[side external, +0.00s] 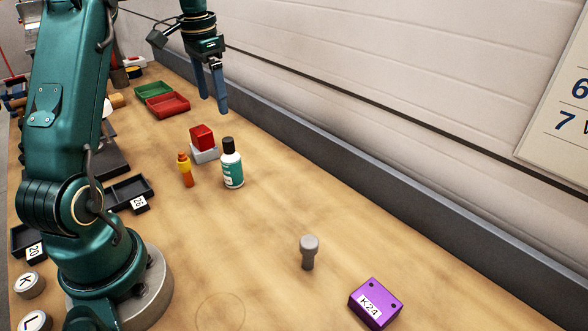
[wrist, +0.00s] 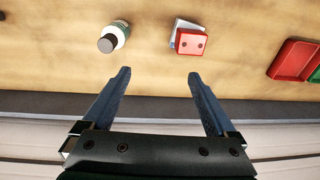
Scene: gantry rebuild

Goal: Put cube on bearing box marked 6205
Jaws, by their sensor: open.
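A red cube (side external: 202,137) rests on top of a small white box (side external: 205,154) in the middle of the bench in the side view. In the wrist view the red cube (wrist: 191,42) covers most of the white box (wrist: 179,26), and no marking can be read on the box. My gripper (side external: 217,108) is open and empty, raised above the bench near the back wall. In the wrist view my gripper's fingers (wrist: 157,74) are spread wide, with the cube and box beyond the right fingertip.
A white and teal bottle (side external: 232,166) and an orange-yellow tool (side external: 186,170) stand close to the box. Red (side external: 167,105) and green (side external: 154,90) trays lie farther back. A grey-topped peg (side external: 309,252) and purple K24 block (side external: 375,303) are at the front. A wall runs behind.

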